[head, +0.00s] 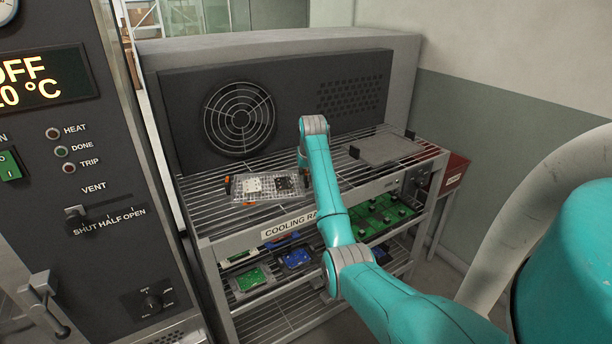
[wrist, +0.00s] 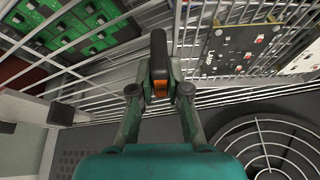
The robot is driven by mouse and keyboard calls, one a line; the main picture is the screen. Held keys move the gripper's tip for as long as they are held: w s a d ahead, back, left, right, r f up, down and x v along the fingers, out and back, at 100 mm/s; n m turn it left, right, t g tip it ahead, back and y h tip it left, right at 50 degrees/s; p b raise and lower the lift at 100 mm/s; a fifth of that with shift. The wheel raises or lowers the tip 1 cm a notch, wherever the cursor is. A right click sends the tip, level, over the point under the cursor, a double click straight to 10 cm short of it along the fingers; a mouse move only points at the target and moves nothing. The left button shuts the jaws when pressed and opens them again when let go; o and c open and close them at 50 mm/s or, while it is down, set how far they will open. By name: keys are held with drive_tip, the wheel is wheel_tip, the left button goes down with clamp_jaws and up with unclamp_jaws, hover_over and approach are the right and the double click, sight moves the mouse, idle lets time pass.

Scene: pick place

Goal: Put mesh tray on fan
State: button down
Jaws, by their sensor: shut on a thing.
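The mesh tray (head: 240,197) is a wire tray with orange and dark end handles, carrying light and dark circuit boards. In the head view it is over the top shelf of the cooling rack, in front of the round fan (head: 240,118). I cannot tell whether it touches the shelf. The tray also shows at the upper right of the wrist view (wrist: 200,72), with the fan grille (wrist: 270,150) below it. My gripper (wrist: 160,70) is shut on the tray's near handle, whose orange part (wrist: 160,88) shows between the fingers. In the head view my arm mostly hides the gripper.
A flat grey plate with black handles (head: 385,148) lies on the right of the top shelf (head: 330,170). Lower shelves hold green boards (head: 375,218) and blue ones (head: 296,258). An oven panel (head: 80,150) stands close on the left. A red box (head: 453,172) is at the right.

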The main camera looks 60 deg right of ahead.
drive_tip(key=c, duration=1.2)
unclamp_jaws()
drive_tip(key=shift+f, duration=0.1)
drive_tip(key=shift+o, duration=0.2)
drive_tip(key=v, duration=1.2)
drive_tip(key=shift+s, duration=0.1)
